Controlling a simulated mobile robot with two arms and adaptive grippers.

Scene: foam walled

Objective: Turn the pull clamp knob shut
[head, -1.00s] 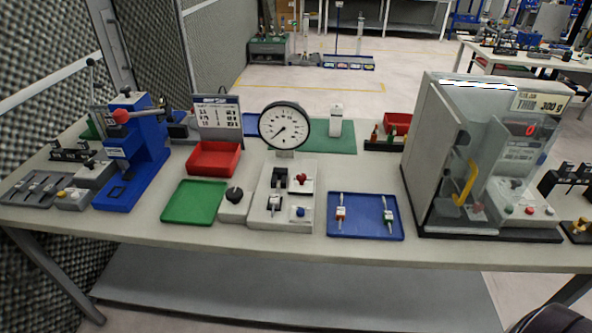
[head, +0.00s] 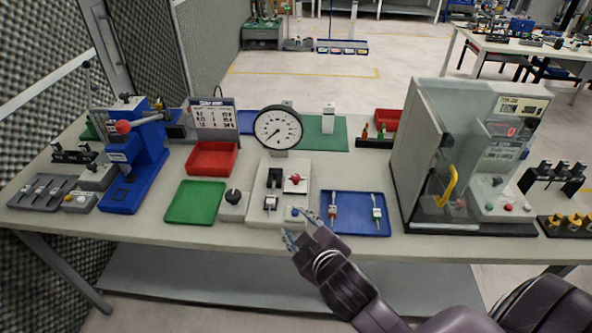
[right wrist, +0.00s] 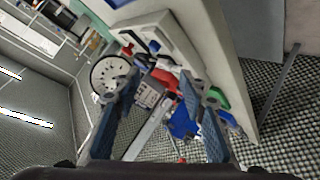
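The pale fixture (head: 260,216) stands mid-table with a round dial gauge (head: 278,128) at its back. It carries a red knob (head: 295,178), a blue knob (head: 293,211) and two dark clamp blocks. A black knob (head: 233,196) sits on the small grey block (head: 234,210) to its left. I cannot tell which is the pull clamp knob. My right gripper (head: 293,225) is open and empty at the fixture's front right corner, near the blue knob. In the right wrist view its fingers (right wrist: 160,82) are spread, with the gauge (right wrist: 108,75) to the left. My left gripper is not in view.
A blue tray (head: 355,231) with two small parts lies right of the fixture. A green tray (head: 196,202) and a red bin (head: 212,160) lie left. The clear-fronted cabinet (head: 415,150) stands at right, the blue press (head: 137,160) at left.

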